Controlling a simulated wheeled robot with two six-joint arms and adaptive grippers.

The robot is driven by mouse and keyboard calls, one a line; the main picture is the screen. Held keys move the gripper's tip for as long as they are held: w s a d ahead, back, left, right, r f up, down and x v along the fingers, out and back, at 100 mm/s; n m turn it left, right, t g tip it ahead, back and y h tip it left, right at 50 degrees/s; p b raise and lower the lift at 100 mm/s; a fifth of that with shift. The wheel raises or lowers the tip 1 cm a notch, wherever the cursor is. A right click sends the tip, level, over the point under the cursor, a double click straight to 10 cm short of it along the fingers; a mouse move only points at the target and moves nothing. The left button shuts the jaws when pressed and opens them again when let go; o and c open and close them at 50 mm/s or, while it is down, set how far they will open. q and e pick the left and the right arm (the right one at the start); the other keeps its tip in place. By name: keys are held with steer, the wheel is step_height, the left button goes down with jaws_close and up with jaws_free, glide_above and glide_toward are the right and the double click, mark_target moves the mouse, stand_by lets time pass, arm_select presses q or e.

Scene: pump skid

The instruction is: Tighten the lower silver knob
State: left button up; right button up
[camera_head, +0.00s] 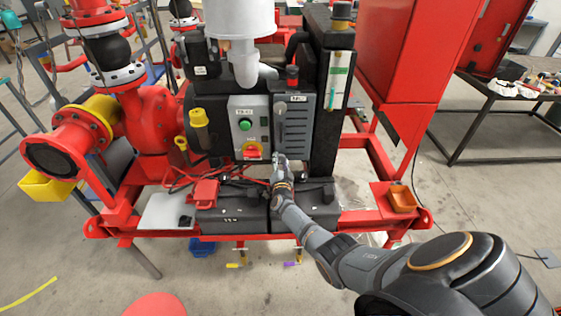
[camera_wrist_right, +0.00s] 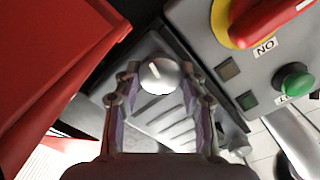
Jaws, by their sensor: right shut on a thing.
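The silver knob (camera_wrist_right: 158,75) with a pale index line sits on a grey louvred panel (camera_wrist_right: 172,118), between the fingertips of my right gripper (camera_wrist_right: 160,80) in the right wrist view. The gripper is shut on the knob, one finger on each side. In the head view my right gripper (camera_head: 280,162) is at the lower left part of the grey louvred panel (camera_head: 298,125). It hides the lower knob there. My left gripper is in neither view.
Left of the panel stands a control box (camera_head: 248,125) with a green button (camera_head: 244,125) and a red-yellow switch (camera_head: 253,151). Black boxes (camera_head: 232,217) and red cables lie below. A red cabinet (camera_head: 415,60) stands at right.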

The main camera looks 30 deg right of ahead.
stand_by(0.4)
steer(key=o, duration=1.2)
steer(key=shift+c, duration=0.2)
steer(key=shift+s, duration=0.1)
steer(key=v, duration=1.2)
steer(key=shift+f, duration=0.1)
